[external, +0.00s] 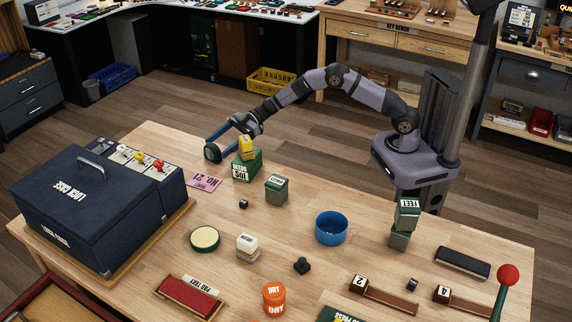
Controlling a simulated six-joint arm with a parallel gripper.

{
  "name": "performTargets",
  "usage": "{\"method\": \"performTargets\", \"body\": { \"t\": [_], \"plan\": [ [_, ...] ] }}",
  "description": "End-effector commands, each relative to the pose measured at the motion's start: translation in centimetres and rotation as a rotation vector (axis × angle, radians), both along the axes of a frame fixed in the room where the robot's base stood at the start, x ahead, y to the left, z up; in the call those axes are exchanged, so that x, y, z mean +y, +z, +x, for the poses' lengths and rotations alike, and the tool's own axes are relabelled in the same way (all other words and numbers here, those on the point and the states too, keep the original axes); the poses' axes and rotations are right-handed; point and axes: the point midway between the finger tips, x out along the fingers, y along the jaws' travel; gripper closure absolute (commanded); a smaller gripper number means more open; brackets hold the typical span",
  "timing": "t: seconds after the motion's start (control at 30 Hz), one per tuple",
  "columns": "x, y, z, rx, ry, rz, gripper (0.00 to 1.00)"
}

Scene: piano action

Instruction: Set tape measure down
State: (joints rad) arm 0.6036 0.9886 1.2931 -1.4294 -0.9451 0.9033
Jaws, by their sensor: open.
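A small yellow block-shaped thing (246,143), which looks like the tape measure, sits on top of a green box (246,167) with white lettering near the table's far edge. My gripper (228,142) is at the far edge, just left of and above the yellow thing. One blue finger reaches out to the left, with a dark round part at its end left of the green box. The gripper is open and appears to hold nothing. The picture is too small to tell whether a finger touches the yellow thing.
A pink card (204,183) and a large navy case (90,210) lie to the left. A smaller green box (276,188) and a blue bowl (331,229) stand to the right. Stacked green blocks (407,214) stand farther right. Bare wood shows between them.

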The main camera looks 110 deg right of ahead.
Motion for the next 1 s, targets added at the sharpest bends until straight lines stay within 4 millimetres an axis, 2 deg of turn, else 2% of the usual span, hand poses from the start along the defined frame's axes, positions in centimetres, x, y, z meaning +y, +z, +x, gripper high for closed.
{"method": "performTargets", "body": {
  "t": [0.13, 0.4, 0.6, 0.67, 1.0],
  "plan": [
    [0.46, -0.33, 1.08, 0.0, -0.001, 0.0, 0.21],
    [0.5, -0.4, 1.23, 0.0, -0.001, 0.0, 0.21],
    [0.49, -0.4, 1.22, 0.0, -0.001, 0.0, 0.69],
    [0.48, -0.25, 1.25, -0.002, -0.002, -0.001, 0.77],
    [0.46, 0.48, 1.27, -0.004, -0.001, -0.002, 0.77]
  ]
}}
